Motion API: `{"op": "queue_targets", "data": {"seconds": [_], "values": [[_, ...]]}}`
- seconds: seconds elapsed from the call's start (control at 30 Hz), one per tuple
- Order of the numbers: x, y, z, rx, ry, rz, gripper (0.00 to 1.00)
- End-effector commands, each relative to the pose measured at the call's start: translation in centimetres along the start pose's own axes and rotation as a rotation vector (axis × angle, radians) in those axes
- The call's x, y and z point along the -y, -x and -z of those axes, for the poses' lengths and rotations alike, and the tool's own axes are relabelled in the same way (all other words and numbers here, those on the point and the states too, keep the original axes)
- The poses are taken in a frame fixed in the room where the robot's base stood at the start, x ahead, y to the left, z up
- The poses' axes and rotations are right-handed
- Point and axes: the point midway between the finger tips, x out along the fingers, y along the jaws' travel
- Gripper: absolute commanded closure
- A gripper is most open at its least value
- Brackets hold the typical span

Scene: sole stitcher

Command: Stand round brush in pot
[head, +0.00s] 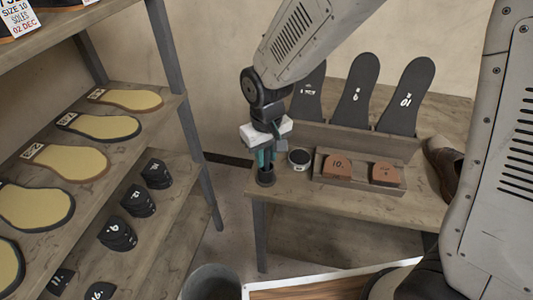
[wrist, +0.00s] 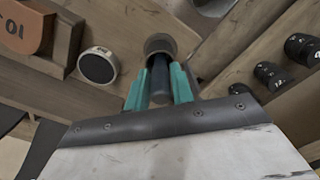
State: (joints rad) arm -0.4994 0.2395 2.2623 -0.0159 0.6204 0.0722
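My gripper (head: 266,157) points down over the left corner of the workbench. In the wrist view its two green fingers (wrist: 161,86) close on either side of a dark round brush (wrist: 160,74). Only part of the brush shows between the fingers.
A wooden tray (head: 363,185) with brown blocks lies further right. Dark soles (head: 355,92) stand behind. A shelf (head: 128,182) with insoles and heels is on the left.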

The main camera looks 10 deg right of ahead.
Motion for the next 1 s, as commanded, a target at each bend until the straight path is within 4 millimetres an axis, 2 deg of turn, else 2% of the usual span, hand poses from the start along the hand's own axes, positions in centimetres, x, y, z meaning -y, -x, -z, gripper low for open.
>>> {"op": "queue_targets", "data": {"seconds": [0.03, 0.07, 0.4, 0.8, 1.0], "values": [[0.0, 0.0, 0.0, 0.000, 0.000, 0.000, 0.61], [0.0, 0.0, 0.0, 0.000, 0.000, 0.000, 0.55], [0.0, 0.5, 0.0, -0.002, 0.000, 0.000, 0.55], [0.0, 6.6, 0.1, -0.003, 0.000, 0.000, 0.55], [0.0, 7.8, 0.0, -0.001, 0.000, 0.000, 0.55]]}}
